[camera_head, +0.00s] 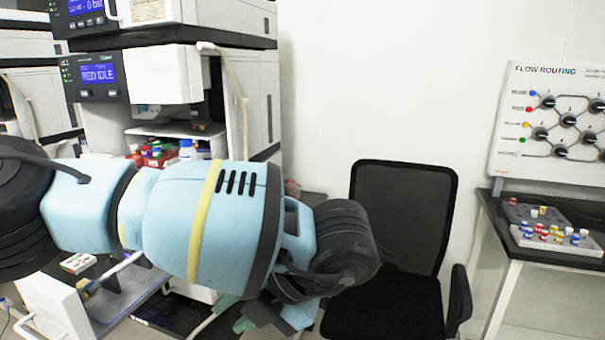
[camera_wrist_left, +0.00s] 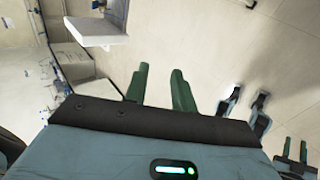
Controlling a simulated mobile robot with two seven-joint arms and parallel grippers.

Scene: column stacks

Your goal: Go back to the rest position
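My left arm crosses the head view from the left, and its wrist hangs in front of the chair. My left gripper (camera_head: 247,318) is low in the middle of that view, partly hidden behind the wrist. In the left wrist view its two green fingers (camera_wrist_left: 159,88) stand apart with only floor seen between them, so it is open and empty. At the lower right edge of that view two more green fingers (camera_wrist_left: 295,150), apart with a gap, look like those of my right gripper. The right arm does not show in the head view.
Stacked lab instruments (camera_head: 98,75) stand at the left, with bottles (camera_head: 187,149) on a shelf and an open drawer-like unit (camera_head: 55,308) below. A black chair (camera_head: 400,210) is just behind my left wrist. A table (camera_head: 500,228) with a vial rack and flow-routing panel (camera_head: 545,120) stands right.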

